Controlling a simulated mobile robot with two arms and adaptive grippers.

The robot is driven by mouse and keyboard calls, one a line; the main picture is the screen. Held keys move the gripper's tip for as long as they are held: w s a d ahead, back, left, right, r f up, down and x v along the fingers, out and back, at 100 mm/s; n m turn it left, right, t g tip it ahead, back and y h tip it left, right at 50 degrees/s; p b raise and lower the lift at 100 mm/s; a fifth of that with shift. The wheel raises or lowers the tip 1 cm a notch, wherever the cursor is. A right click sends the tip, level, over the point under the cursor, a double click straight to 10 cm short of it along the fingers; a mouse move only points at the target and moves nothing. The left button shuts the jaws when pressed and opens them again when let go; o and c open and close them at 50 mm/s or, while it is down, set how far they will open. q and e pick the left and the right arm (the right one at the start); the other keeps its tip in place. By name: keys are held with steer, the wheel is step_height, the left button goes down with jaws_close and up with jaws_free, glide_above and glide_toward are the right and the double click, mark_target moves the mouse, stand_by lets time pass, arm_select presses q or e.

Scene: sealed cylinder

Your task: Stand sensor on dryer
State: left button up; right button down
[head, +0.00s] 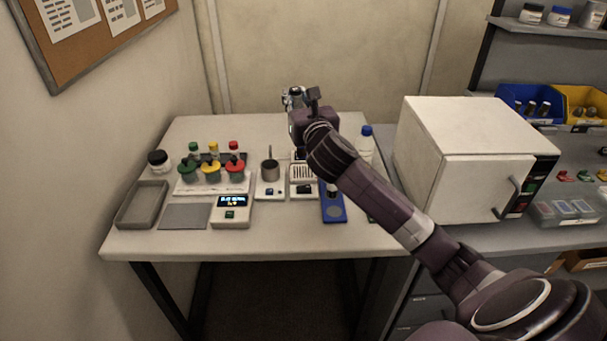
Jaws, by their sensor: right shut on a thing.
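My right gripper (299,152) is over the back middle of the table, above a white slotted unit (303,174). My own wrist and forearm hide most of its fingers. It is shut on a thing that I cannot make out. I cannot pick out the sensor for certain. The slotted unit, with a small dark display at its front, may be the dryer. Whether the held thing touches it is hidden. My left gripper is not in view.
Left of the slotted unit stand a grey cup (270,170), a scale (232,211), a rack with coloured caps (212,182) and a grey tray (143,205). A blue stand (334,214) and a blue-capped bottle (366,145) are right. A white oven (465,160) stands beyond.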

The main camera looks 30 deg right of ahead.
step_height(320, 180, up, 2)
steer(key=d, duration=0.3)
steer(key=b, duration=0.2)
glide_above(303, 172)
steer(key=shift+h, duration=0.3)
steer(key=shift+f, duration=9.75)
steer(key=shift+f, duration=0.15)
steer(key=c, duration=2)
jaws_free()
steer(key=shift+o, duration=0.2)
